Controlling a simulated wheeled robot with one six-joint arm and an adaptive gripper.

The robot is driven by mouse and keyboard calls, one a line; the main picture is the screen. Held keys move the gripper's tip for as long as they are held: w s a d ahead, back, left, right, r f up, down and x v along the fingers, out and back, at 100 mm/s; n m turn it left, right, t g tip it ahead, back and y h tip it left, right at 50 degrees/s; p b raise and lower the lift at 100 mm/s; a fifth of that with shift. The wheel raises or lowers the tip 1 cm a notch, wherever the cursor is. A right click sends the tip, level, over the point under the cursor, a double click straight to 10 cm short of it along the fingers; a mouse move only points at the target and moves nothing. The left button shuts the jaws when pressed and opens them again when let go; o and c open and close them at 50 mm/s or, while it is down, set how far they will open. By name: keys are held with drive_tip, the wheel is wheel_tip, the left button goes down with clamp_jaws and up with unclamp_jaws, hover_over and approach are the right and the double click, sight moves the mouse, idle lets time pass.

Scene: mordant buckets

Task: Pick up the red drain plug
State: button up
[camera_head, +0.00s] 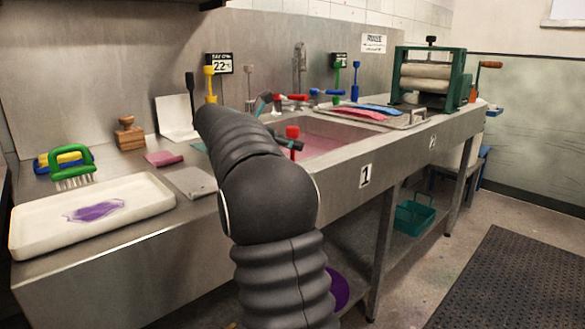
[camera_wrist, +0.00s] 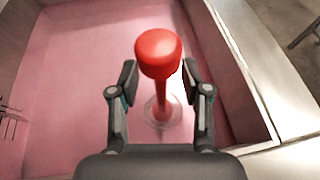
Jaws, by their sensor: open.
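The red drain plug (camera_wrist: 158,54) has a thick round red head on a thin red stem and stands upright in the sink of pink liquid (camera_wrist: 70,70). In the wrist view my gripper (camera_wrist: 158,80) is open, with one finger on each side of the plug near its head. A gap shows on the left; on the right the finger looks very close, and I cannot tell if it touches. In the head view the red head (camera_head: 292,132) shows just above the sink's front edge, with part of my gripper (camera_head: 288,143) beside it. My arm hides part of the sink.
The sink's metal rim (camera_wrist: 250,60) runs close on the right in the wrist view. In the head view, taps with red handles (camera_head: 291,97) stand behind the sink. A white tray (camera_head: 40,240) is at the left, and a green roller press (camera_head: 430,75) stands beyond the sink.

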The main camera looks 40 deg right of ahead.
clamp_jaws()
drive_tip(key=shift+r, duration=0.1)
